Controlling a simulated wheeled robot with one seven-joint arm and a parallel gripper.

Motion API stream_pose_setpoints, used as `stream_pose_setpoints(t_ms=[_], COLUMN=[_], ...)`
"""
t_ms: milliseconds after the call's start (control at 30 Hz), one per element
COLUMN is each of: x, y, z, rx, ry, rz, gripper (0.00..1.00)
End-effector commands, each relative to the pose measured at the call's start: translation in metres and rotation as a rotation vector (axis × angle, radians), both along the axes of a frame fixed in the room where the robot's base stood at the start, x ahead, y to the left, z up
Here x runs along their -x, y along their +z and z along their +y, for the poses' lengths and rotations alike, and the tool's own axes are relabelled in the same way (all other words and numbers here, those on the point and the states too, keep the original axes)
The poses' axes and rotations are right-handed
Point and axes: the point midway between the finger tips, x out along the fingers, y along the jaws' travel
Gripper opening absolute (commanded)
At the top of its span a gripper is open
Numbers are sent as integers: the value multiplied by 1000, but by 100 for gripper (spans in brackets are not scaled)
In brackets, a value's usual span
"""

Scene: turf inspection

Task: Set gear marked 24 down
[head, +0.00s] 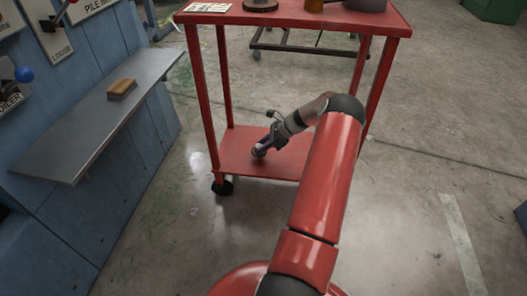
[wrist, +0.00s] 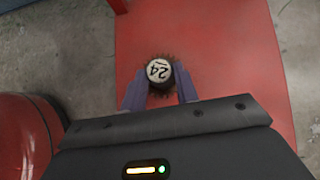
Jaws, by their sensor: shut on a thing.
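The gear marked 24 (wrist: 159,70) shows in the wrist view as a dark toothed piece with a pale round top bearing the number. My gripper (wrist: 160,90) is shut on it, one finger on each side. In the head view my gripper (head: 262,150) is low over the left part of the red cart's lower shelf (head: 235,158). The gear is small and partly hidden there. It is at or just above the shelf surface; I cannot tell whether it touches.
The red cart's upper shelf (head: 300,17) is above and behind my arm, with several items on it. Cart legs (head: 202,100) stand at the corners. A grey wall ledge (head: 100,120) at left holds a brush (head: 121,88). The lower shelf around the gear looks clear.

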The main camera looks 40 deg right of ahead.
Motion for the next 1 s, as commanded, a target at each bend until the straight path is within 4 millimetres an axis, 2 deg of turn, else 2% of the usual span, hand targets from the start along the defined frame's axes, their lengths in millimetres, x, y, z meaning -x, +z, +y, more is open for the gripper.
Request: stream_pose_setpoints(t_ms=[100,200,400,433,567,867,1000], x=[0,0,0,0,0,1,6], y=[-22,-31,-32,-32,-32,-31,-21], z=[0,0,0,0,0,-1,-8], rx=[-3,-1,0,0,0,0,3], ry=[-1,-1,0,0,0,0,-1], rz=[2,0,0,0,0,0,0], gripper=[7,7,7,34,51,52,52])
